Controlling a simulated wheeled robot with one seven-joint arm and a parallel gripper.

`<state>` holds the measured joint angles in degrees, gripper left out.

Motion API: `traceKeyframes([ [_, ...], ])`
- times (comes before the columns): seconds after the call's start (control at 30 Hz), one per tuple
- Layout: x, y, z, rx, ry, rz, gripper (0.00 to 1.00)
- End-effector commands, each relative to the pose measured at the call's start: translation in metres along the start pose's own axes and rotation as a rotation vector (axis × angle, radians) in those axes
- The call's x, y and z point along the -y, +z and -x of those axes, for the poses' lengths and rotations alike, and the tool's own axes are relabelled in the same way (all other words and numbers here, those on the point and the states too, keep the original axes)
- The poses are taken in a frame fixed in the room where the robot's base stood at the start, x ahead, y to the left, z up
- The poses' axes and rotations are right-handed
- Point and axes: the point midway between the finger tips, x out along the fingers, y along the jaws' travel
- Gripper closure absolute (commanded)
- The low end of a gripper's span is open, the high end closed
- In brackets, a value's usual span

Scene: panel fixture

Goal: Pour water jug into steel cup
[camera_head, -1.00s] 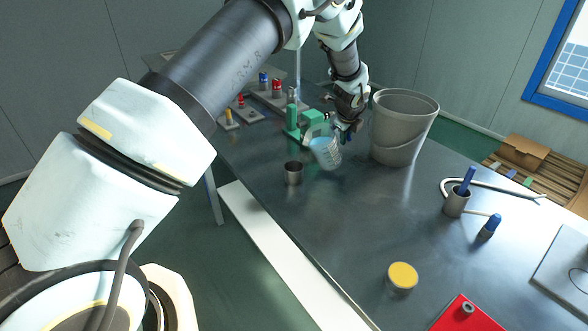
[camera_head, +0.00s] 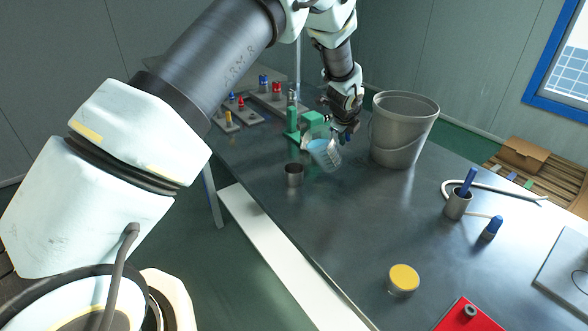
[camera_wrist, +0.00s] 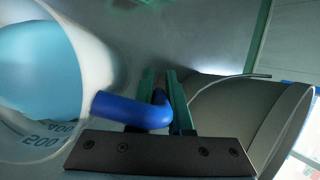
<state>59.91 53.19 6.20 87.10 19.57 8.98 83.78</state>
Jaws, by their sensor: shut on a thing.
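The water jug (camera_head: 325,154) is a clear vessel with light blue water inside, held above the table and tilted toward the left. My gripper (camera_head: 346,133) is behind it and to its right in the head view. In the wrist view my gripper (camera_wrist: 168,105) has its green fingers shut on the jug's blue handle (camera_wrist: 125,108). The jug (camera_wrist: 50,130) fills the left of that view, with blue water and volume marks. The steel cup (camera_head: 294,175) stands upright on the table, left of and below the jug, apart from it. I see no stream of water between them.
A large grey bucket (camera_head: 402,130) stands close on the right of my gripper. Green fixtures (camera_head: 292,122) and small panels with knobs (camera_head: 240,115) are behind. A yellow-topped jar (camera_head: 403,279) and a pen cup (camera_head: 458,204) stand farther right. The table's middle is clear.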

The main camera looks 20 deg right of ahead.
Motion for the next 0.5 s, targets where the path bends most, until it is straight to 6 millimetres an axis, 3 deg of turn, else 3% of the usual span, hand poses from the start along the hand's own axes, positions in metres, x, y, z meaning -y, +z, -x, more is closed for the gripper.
traceKeyframes([
  [0.5, -0.0010, 0.0022, 0.0034, -0.007, -0.029, 0.012, 1.00],
])
